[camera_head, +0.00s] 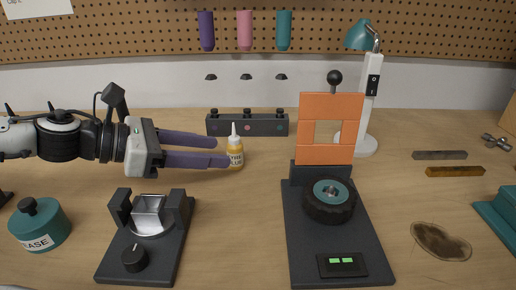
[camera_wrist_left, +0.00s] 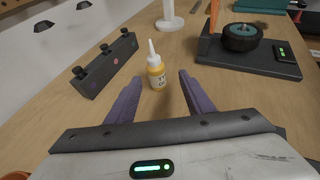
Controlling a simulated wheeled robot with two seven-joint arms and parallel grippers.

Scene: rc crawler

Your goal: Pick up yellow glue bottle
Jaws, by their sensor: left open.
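The yellow glue bottle (camera_head: 235,148) has a white nozzle and a label and stands upright on the wooden table. It also shows in the left wrist view (camera_wrist_left: 156,72), near the tips of the jaws. My left gripper (camera_head: 224,150) comes in from the left, level with the bottle. Its purple fingers are open. In the left wrist view (camera_wrist_left: 157,83) the bottle stands between the lines of the two fingers, at about their tips, with clear space on both sides. In the head view the near fingertip reaches the bottle's left edge. My right gripper is not in view.
A dark block with several knobs (camera_head: 247,124) stands just behind the bottle. A black stand with a wheel (camera_head: 329,199) and orange frame is to the right. A black cradle device (camera_head: 148,236) lies in front of my arm.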

